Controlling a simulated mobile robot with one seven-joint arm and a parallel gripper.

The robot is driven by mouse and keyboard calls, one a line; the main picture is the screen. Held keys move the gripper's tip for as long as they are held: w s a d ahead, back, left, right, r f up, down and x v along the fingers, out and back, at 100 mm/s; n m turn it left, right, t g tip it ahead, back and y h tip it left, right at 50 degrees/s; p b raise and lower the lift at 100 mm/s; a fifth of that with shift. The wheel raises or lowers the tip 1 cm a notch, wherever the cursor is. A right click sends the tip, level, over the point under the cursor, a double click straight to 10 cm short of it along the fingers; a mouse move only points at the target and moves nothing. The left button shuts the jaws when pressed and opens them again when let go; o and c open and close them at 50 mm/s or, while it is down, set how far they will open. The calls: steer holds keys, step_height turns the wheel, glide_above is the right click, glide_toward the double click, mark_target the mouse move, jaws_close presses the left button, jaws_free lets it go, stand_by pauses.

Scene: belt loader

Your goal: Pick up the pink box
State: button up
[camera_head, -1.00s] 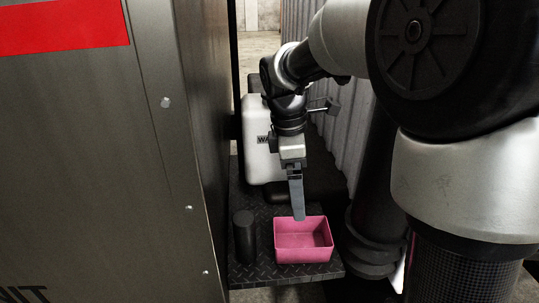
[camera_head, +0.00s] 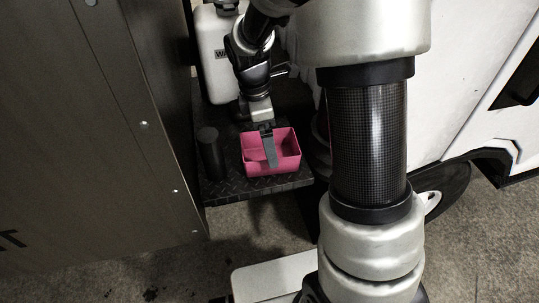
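The pink box (camera_head: 257,165) is an open-topped rectangular container standing upright on a black diamond-plate platform (camera_head: 270,186). My gripper (camera_head: 271,162) points down at the box, with a grey finger reaching in front of or into its opening. Only one finger shows clearly, so I cannot tell the gap between the fingers or whether the finger touches a wall of the box.
A black cylinder (camera_head: 210,153) stands on the platform just left of the box. A white container (camera_head: 216,60) stands behind. A large dark metal cabinet (camera_head: 80,150) closes off the left side. A white vehicle (camera_head: 460,60) is at the right.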

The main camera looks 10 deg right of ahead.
steer(key=f, duration=0.3)
steer(key=shift+d+f, duration=0.15)
steer(key=shift+d, duration=0.15)
steer(key=shift+c, duration=0.3)
steer(key=c, duration=0.9)
